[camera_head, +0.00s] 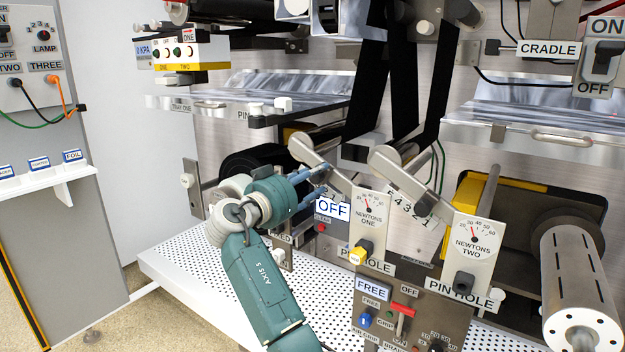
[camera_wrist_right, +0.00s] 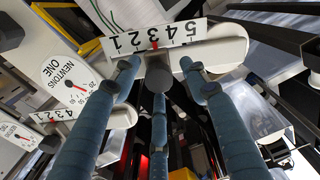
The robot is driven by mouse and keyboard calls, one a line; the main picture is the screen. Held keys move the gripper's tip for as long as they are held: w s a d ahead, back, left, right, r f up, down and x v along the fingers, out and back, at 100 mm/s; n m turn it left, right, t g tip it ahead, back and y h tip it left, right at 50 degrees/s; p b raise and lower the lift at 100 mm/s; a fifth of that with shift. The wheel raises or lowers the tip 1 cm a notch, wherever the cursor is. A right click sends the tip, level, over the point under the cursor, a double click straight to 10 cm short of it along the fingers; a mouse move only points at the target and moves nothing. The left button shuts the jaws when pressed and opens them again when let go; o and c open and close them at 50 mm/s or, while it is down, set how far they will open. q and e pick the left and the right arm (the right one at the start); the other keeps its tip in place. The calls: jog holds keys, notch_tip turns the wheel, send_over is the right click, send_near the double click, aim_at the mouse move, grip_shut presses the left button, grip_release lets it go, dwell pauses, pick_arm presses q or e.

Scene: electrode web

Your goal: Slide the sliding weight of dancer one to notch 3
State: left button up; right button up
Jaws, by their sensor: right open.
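Dancer one's metal arm (camera_head: 318,160) slants beside the NEWTONS ONE gauge (camera_head: 368,215). In the right wrist view its white scale (camera_wrist_right: 183,35) carries the numbers 1 to 5, with a red mark near the middle, around 3; the exact notch is hard to read. A dark round knob (camera_wrist_right: 158,73), apparently the sliding weight, stands out below that mark. My right gripper (camera_head: 320,178) is at dancer one's arm. In the right wrist view my right gripper (camera_wrist_right: 158,82) is open, its blue fingers spread around the knob with visible gaps. My left gripper is out of view.
Dancer two's arm (camera_head: 410,180) and the NEWTONS TWO gauge (camera_head: 473,240) stand close to the right. Black web strips (camera_head: 405,80) hang above. A tray (camera_head: 250,100) juts out above my right gripper. A perforated shelf (camera_head: 185,265) lies below, mostly clear at left.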

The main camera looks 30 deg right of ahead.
jog(key=v, duration=1.2)
jog(key=shift+w, duration=0.1)
